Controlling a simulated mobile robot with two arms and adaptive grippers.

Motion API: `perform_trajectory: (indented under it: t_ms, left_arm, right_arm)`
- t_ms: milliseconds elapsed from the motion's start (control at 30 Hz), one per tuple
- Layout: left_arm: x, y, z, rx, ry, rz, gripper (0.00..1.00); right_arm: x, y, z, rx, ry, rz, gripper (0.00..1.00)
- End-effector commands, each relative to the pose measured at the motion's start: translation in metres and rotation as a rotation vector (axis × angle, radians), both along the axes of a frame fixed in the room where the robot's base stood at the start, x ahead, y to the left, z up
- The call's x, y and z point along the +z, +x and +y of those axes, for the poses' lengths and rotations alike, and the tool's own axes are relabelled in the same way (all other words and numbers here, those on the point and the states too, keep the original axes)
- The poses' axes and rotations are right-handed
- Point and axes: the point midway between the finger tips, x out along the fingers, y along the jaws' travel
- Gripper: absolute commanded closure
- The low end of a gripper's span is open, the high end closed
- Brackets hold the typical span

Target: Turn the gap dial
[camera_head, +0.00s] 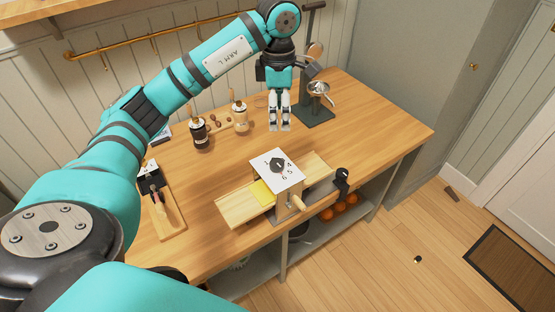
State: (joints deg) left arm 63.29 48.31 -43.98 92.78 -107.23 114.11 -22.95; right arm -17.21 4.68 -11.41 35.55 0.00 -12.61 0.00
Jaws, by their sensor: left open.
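The gap dial (277,165) is a dark knob on a white, numbered plate (263,161). The plate sits on top of a wooden slicer-like device (240,206) at the front of the table. My right gripper is not in view.
The wooden table (395,126) has clear room right of the device. A dark stand (318,108) rises right of my gripper. Two jars (200,136) stand at the back left, and a wooden tray (167,213) lies at the left.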

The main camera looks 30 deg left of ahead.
Motion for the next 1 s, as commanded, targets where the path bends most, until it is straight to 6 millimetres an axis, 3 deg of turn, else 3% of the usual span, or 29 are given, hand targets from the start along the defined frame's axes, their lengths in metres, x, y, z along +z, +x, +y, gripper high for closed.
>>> perform_trajectory:
  t_ms: [167, 267, 800, 1000]
  left_arm:
    - [-0.012, -0.002, 0.006, 0.005, 0.022, 0.012, 0.37]
    - [-0.029, -0.003, 0.005, 0.006, 0.02, 0.015, 0.37]
    - [-0.139, -0.003, 0.005, 0.007, 0.018, 0.012, 0.37]
    - [-0.164, -0.002, 0.005, 0.007, 0.018, 0.009, 0.37]
  right_arm:
    - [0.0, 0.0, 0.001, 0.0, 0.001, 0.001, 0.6]
    - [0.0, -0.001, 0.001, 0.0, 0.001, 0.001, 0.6]
    - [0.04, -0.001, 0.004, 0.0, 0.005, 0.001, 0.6]
    - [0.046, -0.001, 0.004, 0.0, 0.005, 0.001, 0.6]
